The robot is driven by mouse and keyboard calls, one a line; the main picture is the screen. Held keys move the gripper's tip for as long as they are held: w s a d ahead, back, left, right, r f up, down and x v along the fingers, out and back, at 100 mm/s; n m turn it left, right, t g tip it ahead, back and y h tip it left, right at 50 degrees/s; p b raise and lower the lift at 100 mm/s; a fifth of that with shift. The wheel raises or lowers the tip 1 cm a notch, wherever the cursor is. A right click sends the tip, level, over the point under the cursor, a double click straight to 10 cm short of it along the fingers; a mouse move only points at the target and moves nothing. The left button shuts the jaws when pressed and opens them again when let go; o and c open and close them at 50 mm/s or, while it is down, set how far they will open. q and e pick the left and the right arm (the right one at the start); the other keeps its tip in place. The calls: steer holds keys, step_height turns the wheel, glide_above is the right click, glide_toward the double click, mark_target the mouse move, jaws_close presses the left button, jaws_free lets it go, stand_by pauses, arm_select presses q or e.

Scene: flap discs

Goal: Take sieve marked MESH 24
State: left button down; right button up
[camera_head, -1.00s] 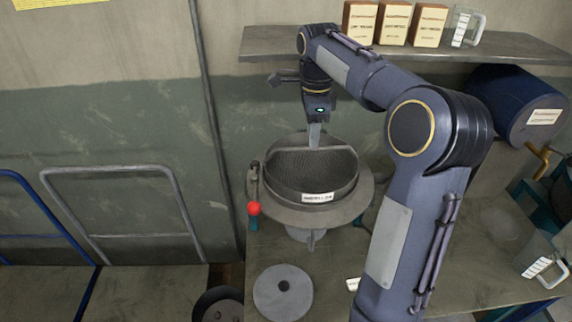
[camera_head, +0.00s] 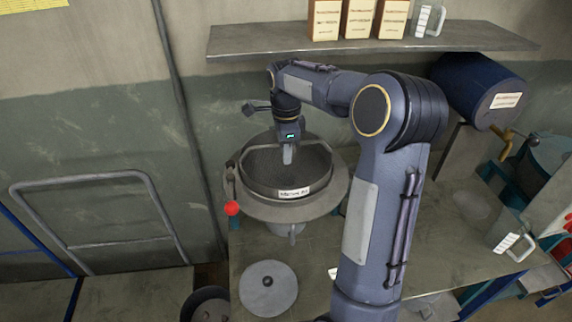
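A round dark sieve (camera_head: 262,180) with a white label on its front rim sits on a grey round stand on the workbench. The label's print is too small to read surely, though it looks like a mesh marking. My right gripper (camera_head: 288,154) points down at the sieve, its fingertips over the sieve's bar or inner mesh. I cannot tell whether the fingers touch or close on anything. My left gripper is not in view.
A shelf (camera_head: 240,40) with several boxes and a clear jug runs above the bench. A red-knobbed lever (camera_head: 232,208) stands left of the sieve. A grey disc (camera_head: 268,288) lies in front. A blue drum (camera_head: 472,90) is at right.

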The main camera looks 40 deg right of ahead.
jaws_close()
steer(key=shift+r, duration=0.15)
steer(key=shift+r, duration=0.2)
step_height(320, 180, up, 3)
steer(key=shift+s+a+r+b, duration=0.1)
steer(key=shift+s+a+b, duration=0.05)
steer(key=shift+b, duration=0.2)
steer(key=s+a+r+b, duration=0.3)
steer(key=s+a+r, duration=0.4)
steer(key=s+r, duration=0.2)
steer(key=shift+s+a+b, duration=0.2)
steer(key=shift+s+b, duration=0.15)
steer(key=shift+s, duration=0.9)
steer(key=shift+r, duration=0.1)
